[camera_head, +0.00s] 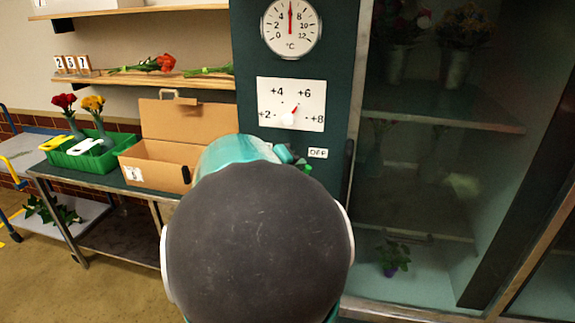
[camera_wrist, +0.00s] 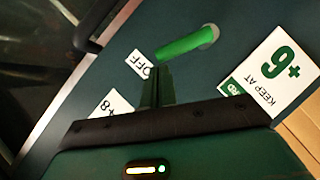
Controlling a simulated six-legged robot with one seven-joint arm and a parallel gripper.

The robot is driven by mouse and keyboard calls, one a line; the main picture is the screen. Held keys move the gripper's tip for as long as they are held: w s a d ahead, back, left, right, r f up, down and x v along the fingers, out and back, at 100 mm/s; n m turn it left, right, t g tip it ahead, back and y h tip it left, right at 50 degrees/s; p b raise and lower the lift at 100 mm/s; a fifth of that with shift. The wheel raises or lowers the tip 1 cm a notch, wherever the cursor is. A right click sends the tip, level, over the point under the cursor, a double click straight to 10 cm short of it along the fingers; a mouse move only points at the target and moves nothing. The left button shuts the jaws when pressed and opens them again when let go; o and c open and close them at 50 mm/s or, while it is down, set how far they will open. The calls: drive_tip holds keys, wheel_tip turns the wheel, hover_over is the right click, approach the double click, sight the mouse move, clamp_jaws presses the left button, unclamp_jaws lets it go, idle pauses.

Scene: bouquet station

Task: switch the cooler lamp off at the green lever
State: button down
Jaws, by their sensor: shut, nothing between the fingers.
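The green lever (camera_wrist: 188,43) shows in the wrist view, with its round pivot at the upper right and its free end pointing toward the OFF label (camera_wrist: 140,63). My gripper (camera_wrist: 157,72) is shut and empty, its fingertips close beside the lever's free end. I cannot tell whether they touch it. In the head view my arm hides most of the lever; a small green piece shows below the OFF label (camera_head: 318,153). The cooler (camera_head: 440,117) on the right looks dim inside; its lamp is not visible.
A KEEP AT +6 card (camera_wrist: 275,75) is on the panel near the lever's pivot. A setting dial (camera_head: 291,104) and a thermometer (camera_head: 291,27) are above. A cardboard box (camera_head: 160,160) and green crate (camera_head: 75,160) stand on the table at left.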

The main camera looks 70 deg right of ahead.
drive_tip(key=shift+s+d+f+m+t+y, duration=0.1)
drive_tip(key=shift+s+m+t+y, duration=0.1)
drive_tip(key=shift+s+m+t, duration=0.3)
drive_tip(key=shift+s+d+f+m+t+y, duration=0.1)
drive_tip(key=shift+s+m+y, duration=0.1)
drive_tip(key=shift+s, duration=0.5)
drive_tip(key=shift+s, duration=0.2)
drive_tip(key=shift+w, duration=0.1)
drive_tip(key=w+d+r+v, duration=0.1)
drive_tip(key=r+v, duration=0.1)
drive_tip(key=v, duration=1)
drive_tip(key=shift+w+a+r, duration=0.2)
